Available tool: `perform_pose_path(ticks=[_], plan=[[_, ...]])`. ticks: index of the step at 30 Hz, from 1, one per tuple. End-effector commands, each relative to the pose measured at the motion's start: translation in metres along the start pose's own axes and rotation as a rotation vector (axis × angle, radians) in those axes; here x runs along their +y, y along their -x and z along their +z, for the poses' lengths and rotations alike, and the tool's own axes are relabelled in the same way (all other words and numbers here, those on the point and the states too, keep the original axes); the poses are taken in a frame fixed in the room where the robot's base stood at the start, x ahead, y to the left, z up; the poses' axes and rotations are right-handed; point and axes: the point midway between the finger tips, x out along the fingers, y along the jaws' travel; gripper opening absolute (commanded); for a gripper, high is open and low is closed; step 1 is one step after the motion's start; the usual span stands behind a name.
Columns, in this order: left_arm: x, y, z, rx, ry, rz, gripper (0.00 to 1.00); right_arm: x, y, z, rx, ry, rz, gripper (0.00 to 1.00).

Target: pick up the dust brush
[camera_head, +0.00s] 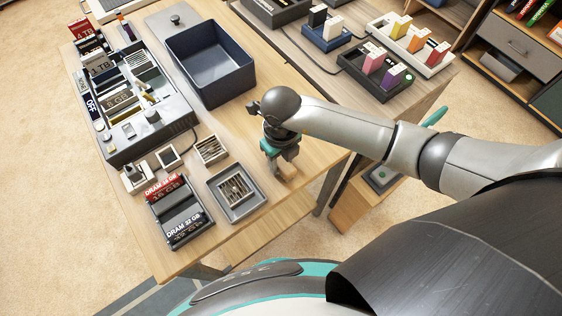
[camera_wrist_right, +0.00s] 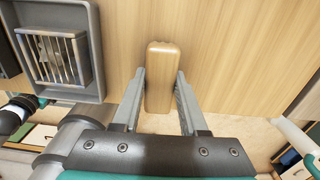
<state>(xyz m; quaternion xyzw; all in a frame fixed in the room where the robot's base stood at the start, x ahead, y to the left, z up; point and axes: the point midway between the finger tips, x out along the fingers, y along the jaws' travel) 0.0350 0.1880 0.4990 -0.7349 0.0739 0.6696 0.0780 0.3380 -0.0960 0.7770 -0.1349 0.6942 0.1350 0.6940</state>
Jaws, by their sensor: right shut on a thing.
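The dust brush (camera_wrist_right: 163,72) shows in the right wrist view as a light wooden block, close in colour to the table. My right gripper (camera_wrist_right: 161,82) is shut on it, with one grey finger on each side. In the head view my right gripper (camera_head: 281,166) points down over the table's right part, and its fingers and wrist mostly hide the brush. Any bristles are hidden. I cannot tell whether the brush touches the table. My left gripper is in neither view.
A grey tray with a slatted part (camera_head: 237,191) is left of my gripper. A dark blue bin (camera_head: 210,62) stands behind it. A DRAM holder (camera_head: 180,211) and a slotted box (camera_head: 130,98) are farther left. The table's right edge is close by.

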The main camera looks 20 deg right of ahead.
Motion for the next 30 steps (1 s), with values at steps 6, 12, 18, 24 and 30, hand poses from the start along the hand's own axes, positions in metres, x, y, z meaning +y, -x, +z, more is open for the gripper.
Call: perform_pose_path(ticks=[6,12,18,24,30], plan=[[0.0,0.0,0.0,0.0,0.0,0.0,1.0,0.0,0.0,0.0,0.0,0.0,-0.001,0.08],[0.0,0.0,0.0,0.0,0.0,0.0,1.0,0.0,0.0,0.0,-0.001,0.0,-0.001,0.0],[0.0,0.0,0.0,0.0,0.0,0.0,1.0,0.0,0.001,0.0,-0.001,0.0,0.0,0.0],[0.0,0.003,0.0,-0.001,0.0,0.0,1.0,0.0,0.011,0.001,-0.002,0.0,0.0,0.0],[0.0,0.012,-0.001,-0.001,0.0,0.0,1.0,-0.001,0.045,0.002,-0.006,0.002,0.0,0.0]])
